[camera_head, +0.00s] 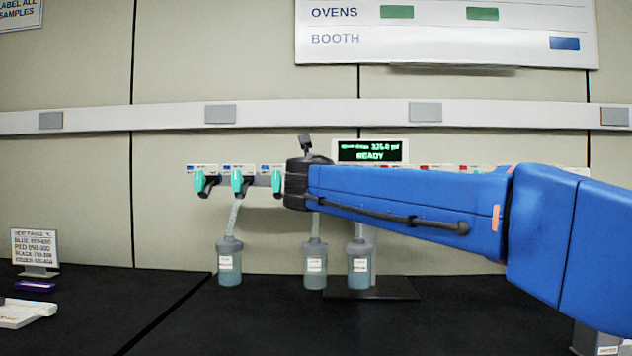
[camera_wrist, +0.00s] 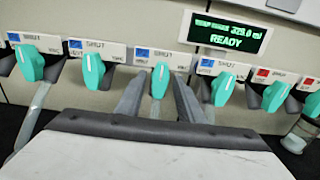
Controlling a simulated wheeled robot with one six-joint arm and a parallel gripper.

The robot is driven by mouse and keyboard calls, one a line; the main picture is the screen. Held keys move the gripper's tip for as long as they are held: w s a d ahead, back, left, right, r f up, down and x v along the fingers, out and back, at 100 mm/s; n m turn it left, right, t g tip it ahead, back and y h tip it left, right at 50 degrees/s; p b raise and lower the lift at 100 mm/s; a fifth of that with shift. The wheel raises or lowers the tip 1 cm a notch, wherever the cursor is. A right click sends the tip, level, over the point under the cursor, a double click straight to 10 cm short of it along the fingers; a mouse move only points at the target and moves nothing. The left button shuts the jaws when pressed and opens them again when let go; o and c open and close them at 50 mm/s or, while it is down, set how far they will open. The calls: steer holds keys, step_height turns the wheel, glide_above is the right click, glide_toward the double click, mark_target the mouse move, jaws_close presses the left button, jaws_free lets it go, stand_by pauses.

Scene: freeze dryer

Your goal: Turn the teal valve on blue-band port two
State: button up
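A row of teal valves sits on ports along a wall rail, each with a coloured band and a label that seems to read SHUT. In the wrist view, my gripper (camera_wrist: 158,92) is open. Its two fingers stand either side of the teal valve (camera_wrist: 160,80) on a blue-band port, third from the left there, with gaps beside it. The teal handle points roughly up and down. Other blue-band valves (camera_wrist: 93,72) and (camera_wrist: 221,88) flank it. In the head view my arm hides the gripped area; teal valves (camera_head: 201,184) and (camera_head: 238,182) show at left. Port numbers are not legible.
A display (camera_head: 370,151) reading READY sits above the rail. Flasks (camera_head: 229,264), (camera_head: 315,266) and (camera_head: 360,266) hang below the ports. Red-band valves (camera_wrist: 276,95) lie to the right. A sign (camera_head: 36,250) stands on the black bench at left.

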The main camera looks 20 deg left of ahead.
steer(key=shift+w+a, duration=0.1)
steer(key=shift+w, duration=0.25)
steer(key=shift+c, duration=0.3)
jaws_close()
steer(key=m, duration=1.2)
stand_by(0.5)
